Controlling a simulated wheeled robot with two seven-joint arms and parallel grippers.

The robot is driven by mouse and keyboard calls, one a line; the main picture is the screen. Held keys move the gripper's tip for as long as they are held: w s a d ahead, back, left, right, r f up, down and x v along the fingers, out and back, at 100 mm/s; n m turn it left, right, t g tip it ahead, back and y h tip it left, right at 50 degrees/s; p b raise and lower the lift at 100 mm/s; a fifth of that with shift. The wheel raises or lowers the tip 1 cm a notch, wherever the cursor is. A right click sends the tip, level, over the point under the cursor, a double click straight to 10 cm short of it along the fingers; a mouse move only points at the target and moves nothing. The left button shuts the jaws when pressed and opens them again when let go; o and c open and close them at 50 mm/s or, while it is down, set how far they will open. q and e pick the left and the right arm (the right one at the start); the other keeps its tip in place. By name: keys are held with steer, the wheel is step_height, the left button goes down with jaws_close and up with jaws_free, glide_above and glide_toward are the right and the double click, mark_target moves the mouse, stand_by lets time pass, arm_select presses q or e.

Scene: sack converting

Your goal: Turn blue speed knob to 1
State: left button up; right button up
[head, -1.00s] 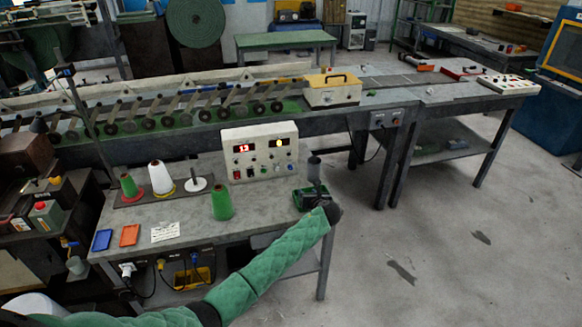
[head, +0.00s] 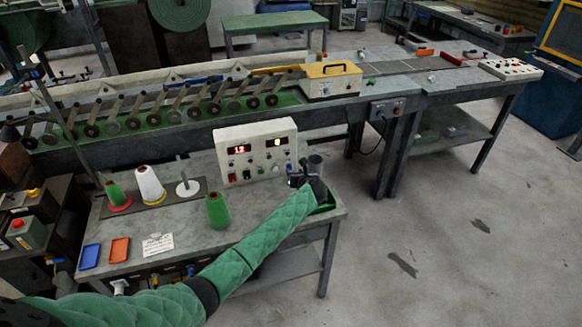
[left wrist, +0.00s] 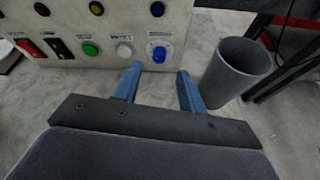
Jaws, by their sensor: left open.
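The blue speed knob (left wrist: 159,53) is on the lower right of the control box's front in the left wrist view, on a white dial plate. My left gripper (left wrist: 158,72) is open and empty. Its two blue fingers point at the panel, just below and in front of the knob, one to each side of it. In the head view my left gripper (head: 297,178) is at the box's right end. The knob's setting is too small to read. My right gripper is not in view.
A grey cup (left wrist: 237,72) stands close to the right of my fingers. White (left wrist: 124,49) and green (left wrist: 91,49) buttons are left of the knob. A green cone (head: 218,211) stands in front of the box. Blue (head: 90,256) and orange (head: 119,250) trays lie front left.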

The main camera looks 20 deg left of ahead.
mark_target(290, 168)
arm_select(q)
steer(key=p+x, duration=0.1)
steer(key=x, duration=0.3)
steer(key=shift+w+a+f, duration=0.1)
steer(key=shift+w+f, duration=0.05)
steer(key=shift+w+a+f, duration=0.1)
steer(key=shift+w+a, duration=0.05)
steer(key=shift+w, duration=0.05)
steer(key=shift+w+a, duration=0.1)
steer(key=shift+w, duration=0.05)
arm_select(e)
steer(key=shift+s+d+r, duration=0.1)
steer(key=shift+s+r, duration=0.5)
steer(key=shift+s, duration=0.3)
arm_select(q)
steer(key=shift+w+a+f, duration=0.1)
steer(key=shift+w+f, duration=0.05)
steer(key=shift+f, duration=0.05)
jaws_close()
